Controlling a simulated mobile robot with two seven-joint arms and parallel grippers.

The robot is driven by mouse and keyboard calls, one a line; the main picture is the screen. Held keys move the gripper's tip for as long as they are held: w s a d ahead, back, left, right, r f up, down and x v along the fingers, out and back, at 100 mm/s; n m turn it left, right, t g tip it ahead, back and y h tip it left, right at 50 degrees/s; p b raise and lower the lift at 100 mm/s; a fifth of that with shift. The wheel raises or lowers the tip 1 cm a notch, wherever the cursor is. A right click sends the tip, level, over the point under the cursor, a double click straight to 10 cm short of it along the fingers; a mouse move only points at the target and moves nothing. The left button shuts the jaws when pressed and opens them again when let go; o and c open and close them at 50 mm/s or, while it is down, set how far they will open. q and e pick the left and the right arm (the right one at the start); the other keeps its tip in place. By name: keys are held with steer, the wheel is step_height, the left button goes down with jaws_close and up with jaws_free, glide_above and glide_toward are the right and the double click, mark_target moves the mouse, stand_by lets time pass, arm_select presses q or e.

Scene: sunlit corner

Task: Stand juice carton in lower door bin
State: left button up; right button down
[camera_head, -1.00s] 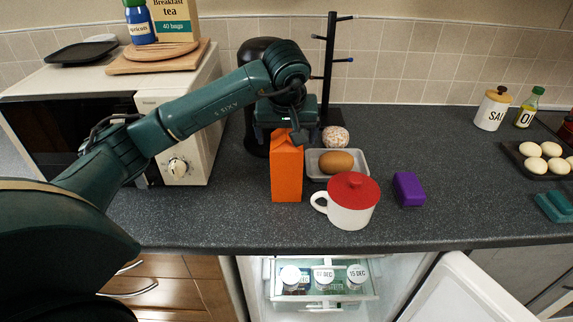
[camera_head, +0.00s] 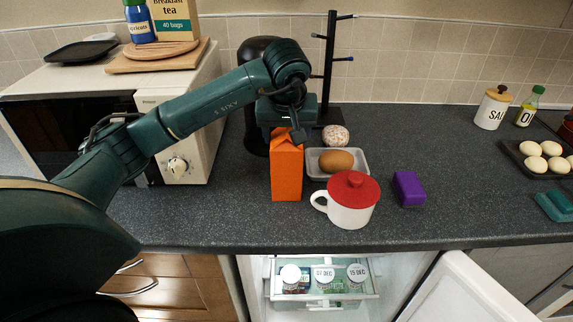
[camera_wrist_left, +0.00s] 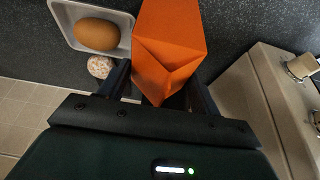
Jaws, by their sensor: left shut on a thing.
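The orange juice carton (camera_head: 287,172) stands upright on the dark counter, left of the white mug. My left gripper (camera_head: 289,130) comes down on it from behind and above and is shut on its upper part. In the left wrist view the carton (camera_wrist_left: 170,45) sits between the two fingers of the left gripper (camera_wrist_left: 158,88). Below the counter, the fridge door (camera_head: 465,290) stands open at the lower right. Its bins cannot be seen from here. My right gripper is not in view.
A white mug with a red lid (camera_head: 350,202), a tray with a brown egg (camera_head: 335,162) and a purple block (camera_head: 408,188) stand right of the carton. A microwave (camera_head: 178,125) stands left. A fridge shelf (camera_head: 322,285) holds several lidded jars.

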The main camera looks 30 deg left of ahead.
arm_select(q)
jaws_close()
steer(key=shift+r, duration=0.1)
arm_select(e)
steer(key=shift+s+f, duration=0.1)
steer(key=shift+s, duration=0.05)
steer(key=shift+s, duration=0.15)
